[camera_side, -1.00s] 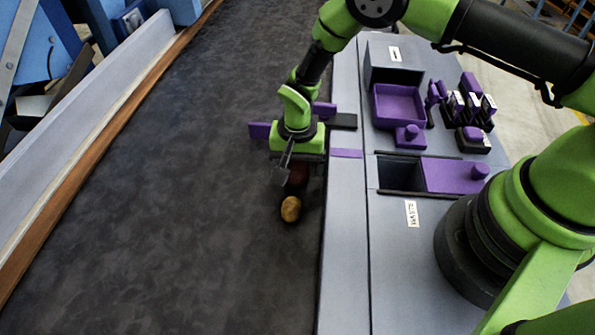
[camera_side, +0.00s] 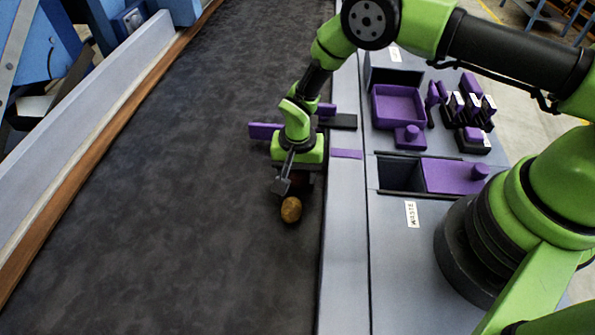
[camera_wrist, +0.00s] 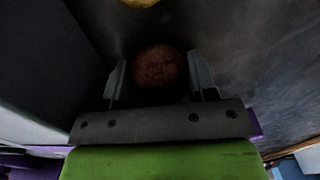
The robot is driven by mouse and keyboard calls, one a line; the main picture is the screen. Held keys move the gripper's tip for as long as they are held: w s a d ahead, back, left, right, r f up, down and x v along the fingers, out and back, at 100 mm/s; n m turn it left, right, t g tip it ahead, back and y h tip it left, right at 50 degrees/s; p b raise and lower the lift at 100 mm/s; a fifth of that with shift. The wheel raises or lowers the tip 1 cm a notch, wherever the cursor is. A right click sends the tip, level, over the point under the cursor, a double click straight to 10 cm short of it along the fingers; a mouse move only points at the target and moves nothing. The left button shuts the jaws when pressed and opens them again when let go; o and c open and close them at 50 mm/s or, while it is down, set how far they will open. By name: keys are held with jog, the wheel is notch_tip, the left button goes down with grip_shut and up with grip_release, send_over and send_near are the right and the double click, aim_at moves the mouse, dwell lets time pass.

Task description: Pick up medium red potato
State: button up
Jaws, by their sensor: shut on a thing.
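The red potato (camera_wrist: 158,66) sits between the two fingers of my gripper (camera_wrist: 159,80) in the dark wrist view. The fingers are shut on it, one on each side. In the side view my gripper (camera_side: 292,184) is low over the dark belt, near its right edge, and it mostly hides the red potato there. I cannot tell whether the potato touches the belt. A yellow-brown potato (camera_side: 291,209) lies on the belt just in front of my gripper. Its edge also shows at the top of the wrist view (camera_wrist: 140,2).
A purple bar (camera_side: 265,131) stands across the belt behind my gripper. Right of the belt, a grey bench holds a purple tray (camera_side: 399,104), a waste opening (camera_side: 400,174) with a purple cover (camera_side: 455,175), and several small purple-and-black items. The belt's left and front are clear.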

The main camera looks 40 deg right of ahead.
notch_tip(320, 180, up, 21)
jog(key=s+d, duration=0.2)
jog(key=d, duration=1)
jog(key=s+d, duration=0.2)
jog(key=d, duration=1.1)
jog(key=shift+w+f, duration=0.1)
jog(key=shift+f, duration=5.25)
